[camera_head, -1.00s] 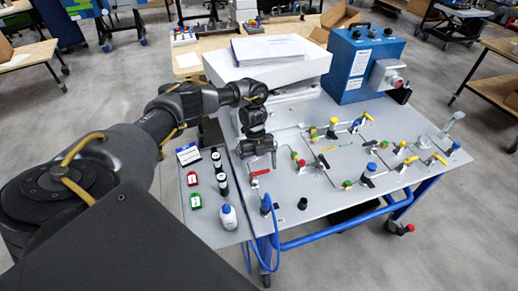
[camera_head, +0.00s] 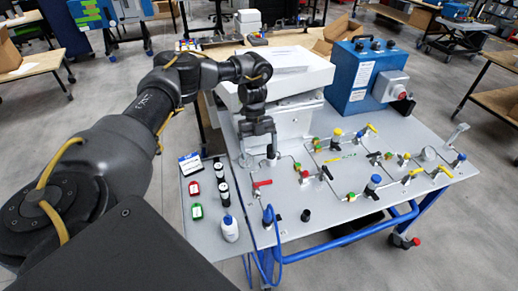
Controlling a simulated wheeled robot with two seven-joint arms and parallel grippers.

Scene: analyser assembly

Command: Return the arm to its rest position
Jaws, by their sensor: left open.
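My left arm comes in from the left and bends down over the back left part of the grey assembly table (camera_head: 330,225). My left gripper (camera_head: 258,160) points down, open, with nothing seen between its fingers. It is in front of the white analyser box (camera_head: 295,122) and behind the red-handled valve (camera_head: 262,184). Whether its fingertips touch anything is hard to tell at this size. My right gripper does not show.
Tubing with coloured valves (camera_head: 375,155) covers the table's right part. A blue box (camera_head: 362,80) stands at the back. Black-capped vials (camera_head: 221,182), a red item (camera_head: 194,188), a green item (camera_head: 197,211) and a white bottle (camera_head: 229,229) stand at the left.

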